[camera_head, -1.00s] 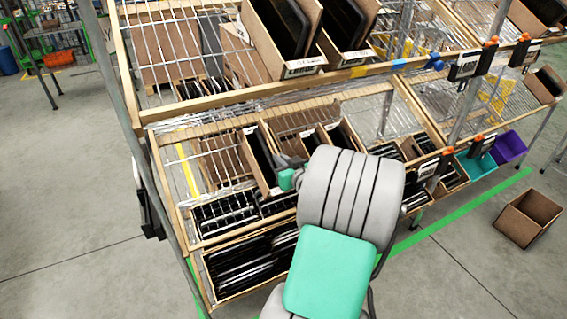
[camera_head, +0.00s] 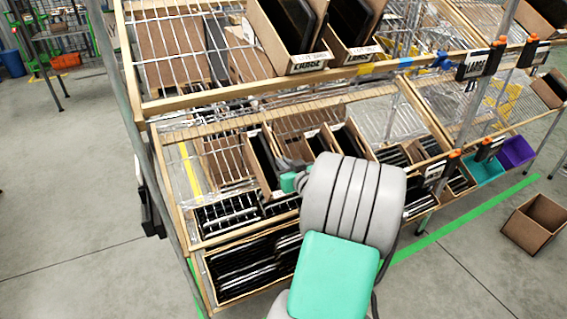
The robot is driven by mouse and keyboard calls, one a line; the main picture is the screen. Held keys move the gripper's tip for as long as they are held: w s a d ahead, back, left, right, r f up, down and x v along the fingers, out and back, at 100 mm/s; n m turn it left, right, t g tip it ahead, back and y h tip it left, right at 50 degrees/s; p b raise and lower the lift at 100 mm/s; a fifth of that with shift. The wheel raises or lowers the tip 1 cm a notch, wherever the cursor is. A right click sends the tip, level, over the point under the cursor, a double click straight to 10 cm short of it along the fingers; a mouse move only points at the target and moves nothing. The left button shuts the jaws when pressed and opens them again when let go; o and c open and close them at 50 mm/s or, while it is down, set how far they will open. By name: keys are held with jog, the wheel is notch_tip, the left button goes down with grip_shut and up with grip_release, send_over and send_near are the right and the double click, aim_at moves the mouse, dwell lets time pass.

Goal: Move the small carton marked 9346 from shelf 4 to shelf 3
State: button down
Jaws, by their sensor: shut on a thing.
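My arm reaches into the middle shelf level. My gripper (camera_head: 288,168) is largely hidden behind my own arm, and its fingertips do not show clearly. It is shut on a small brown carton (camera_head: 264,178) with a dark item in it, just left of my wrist. The carton stands tilted among others on the shelf level (camera_head: 188,206); I cannot tell whether it is lifted clear. Its marking is not readable, nor are the shelf numbers.
Similar cartons (camera_head: 318,140) stand close on the right. Black-filled bins (camera_head: 240,268) lie below. An empty brown box (camera_head: 534,222) is on the floor at right.

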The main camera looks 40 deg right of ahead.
jog(key=shift+f, duration=0.1)
dwell(0.3)
jog(key=c, duration=1.5)
grip_release()
jog(key=shift+w, duration=0.1)
jog(key=v, duration=0.8)
